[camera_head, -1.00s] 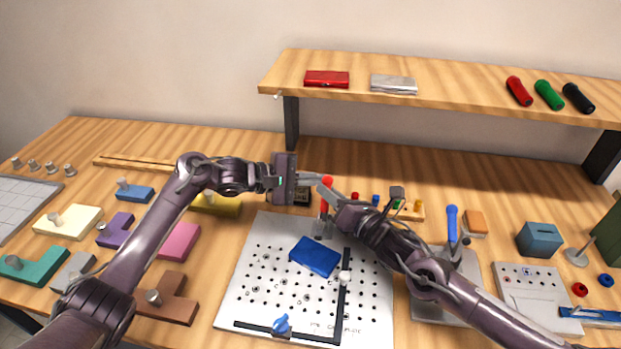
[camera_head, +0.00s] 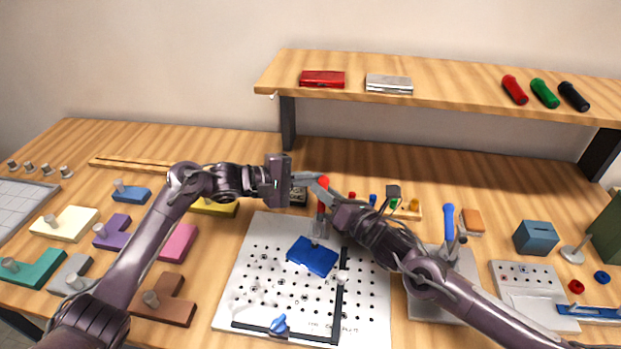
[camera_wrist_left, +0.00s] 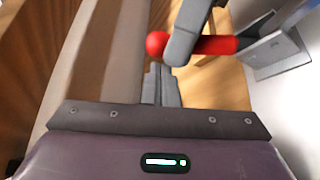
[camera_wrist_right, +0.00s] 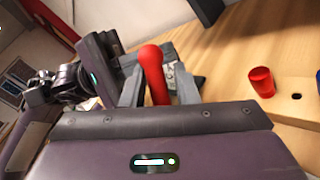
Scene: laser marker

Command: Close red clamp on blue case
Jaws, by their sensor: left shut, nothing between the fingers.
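The blue case (camera_head: 312,255) lies on the white perforated plate (camera_head: 250,290). The clamp's red handle (camera_head: 322,202) stands roughly upright behind it, above a grey metal base (camera_head: 319,230). My left gripper (camera_head: 322,179) is shut and empty, its tips close to the top of the handle; its shut fingers show in the left wrist view (camera_wrist_left: 161,85). My right gripper (camera_wrist_right: 158,82) has its fingers on either side of the red handle (camera_wrist_right: 152,72). I cannot tell whether they press on it. One right finger crosses the handle in the left wrist view (camera_wrist_left: 188,35).
Black rails (camera_head: 342,300) with a blue knob (camera_head: 279,323) edge the plate. Small coloured parts (camera_head: 414,206) stand behind my right arm. A shelf (camera_head: 440,105) spans the back; coloured shapes lie at left.

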